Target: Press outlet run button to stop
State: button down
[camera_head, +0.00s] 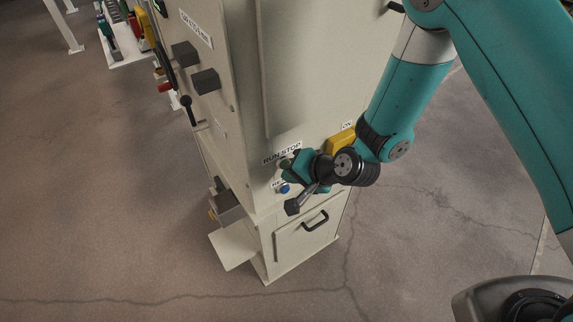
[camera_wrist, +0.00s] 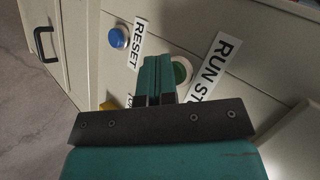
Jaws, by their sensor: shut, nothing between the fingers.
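The run/stop button is a round green button (camera_wrist: 182,70) in a pale ring, beside the RUN STOP label (camera_wrist: 212,64) on a cream cabinet face. My gripper (camera_wrist: 157,62) is shut and empty. Its teal fingertips overlap the left edge of the green button in the wrist view; I cannot tell whether they touch it. In the head view my gripper (camera_head: 294,170) is at the cabinet's front panel, just below the RUN STOP label (camera_head: 281,153), and the button is mostly hidden there.
A blue button (camera_wrist: 117,38) with a RESET label (camera_wrist: 136,44) sits beside the green one; the blue button also shows in the head view (camera_head: 284,189). A yellow box (camera_head: 341,140) marked ON is close to my wrist. The cabinet (camera_head: 300,70) has a drawer handle (camera_head: 316,220).

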jog(key=shift+s+d, duration=0.4)
jog(key=shift+s, duration=0.15)
jog(key=s+d+b, duration=0.1)
jog(key=s, duration=0.1)
jog(key=s+d+b, duration=0.1)
jog(key=s+b, duration=0.1)
jog(key=shift+d, duration=0.4)
jog(key=shift+r, duration=0.1)
dwell(0.5)
jog(key=s+d+r+n+g+h, duration=0.15)
jog(key=s+r+n, duration=0.3)
jog(key=r, duration=0.55)
jog(key=s+d+r+n+g, duration=0.3)
jog(key=r+n, duration=0.2)
jog(key=r, duration=0.4)
jog(key=s+d+r+n+h, duration=0.1)
jog(key=s+d+r+h, duration=0.1)
jog(key=s+d+r, duration=0.3)
jog(key=shift+s+d+n+g, duration=0.4)
jog(key=shift+s+d, duration=0.3)
jog(key=shift+s, duration=0.2)
